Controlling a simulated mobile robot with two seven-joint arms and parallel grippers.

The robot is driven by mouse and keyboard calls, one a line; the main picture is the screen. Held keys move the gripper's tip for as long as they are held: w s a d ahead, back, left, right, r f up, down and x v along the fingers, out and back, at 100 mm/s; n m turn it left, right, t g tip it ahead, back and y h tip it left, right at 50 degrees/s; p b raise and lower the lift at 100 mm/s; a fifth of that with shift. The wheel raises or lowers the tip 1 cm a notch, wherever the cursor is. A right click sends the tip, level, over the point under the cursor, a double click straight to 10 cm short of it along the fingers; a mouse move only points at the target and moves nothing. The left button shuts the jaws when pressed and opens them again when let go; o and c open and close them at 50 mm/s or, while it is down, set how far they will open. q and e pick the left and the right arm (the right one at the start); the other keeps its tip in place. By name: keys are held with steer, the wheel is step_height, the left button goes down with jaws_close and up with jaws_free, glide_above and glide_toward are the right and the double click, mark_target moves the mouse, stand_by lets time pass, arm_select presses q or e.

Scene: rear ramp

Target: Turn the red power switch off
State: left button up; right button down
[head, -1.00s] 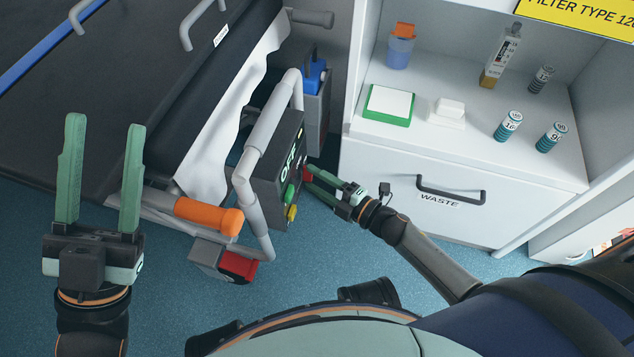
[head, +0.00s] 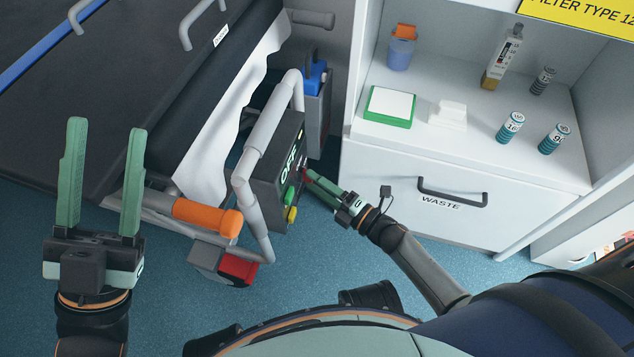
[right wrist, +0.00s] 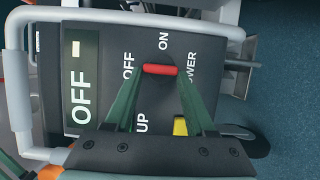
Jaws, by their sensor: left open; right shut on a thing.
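The red power switch (right wrist: 160,69) is a small red bar on a dark control box (right wrist: 88,27). Its left end lies beside the "OFF" label; the "ON" label is above it. My right gripper (right wrist: 161,72) is shut on the switch, one green finger at each end. In the head view the right gripper (head: 311,174) reaches the box's right face, and its fingertips largely hide the switch. A large display (right wrist: 82,90) on the box reads "OFF". My left gripper (head: 104,175) is open and empty at the left, away from the box.
Grey tubing (head: 264,128) bends around the box. Green (head: 289,195) and yellow (head: 292,214) controls are below the display. An orange handle (head: 208,217) and a red pedal (head: 239,267) are lower left. A white cabinet with a WASTE drawer (head: 400,205) stands right of my right gripper.

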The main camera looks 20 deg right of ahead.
steer(key=shift+c, duration=1.2)
jaws_free()
steer(key=p+v, duration=0.3)
steer(key=v, duration=0.9)
steer(key=shift+s+d, duration=0.2)
steer(key=shift+f, duration=0.1)
steer(key=shift+s, duration=0.1)
